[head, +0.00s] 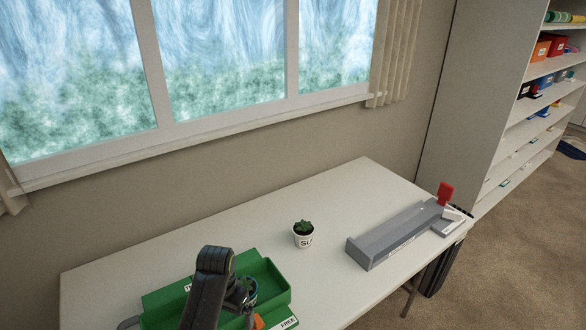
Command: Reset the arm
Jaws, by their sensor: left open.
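My left arm rises from the bottom edge, and its dark wrist and gripper (240,298) are over the green tray (270,276) on the table. The gripper is open. The arm hides part of the tray. A round bluish thing, perhaps a small pot, shows in the tray right beside the gripper; I cannot tell whether they touch. A small orange thing (259,322) shows below it at the bottom edge. My right gripper is not in view.
On the white table (345,195), a small white potted plant (303,236) stands right of the tray. A long grey holder (395,235) with a red piece (445,193) lies near the right end. A window wall is behind; shelves (530,130) stand far right.

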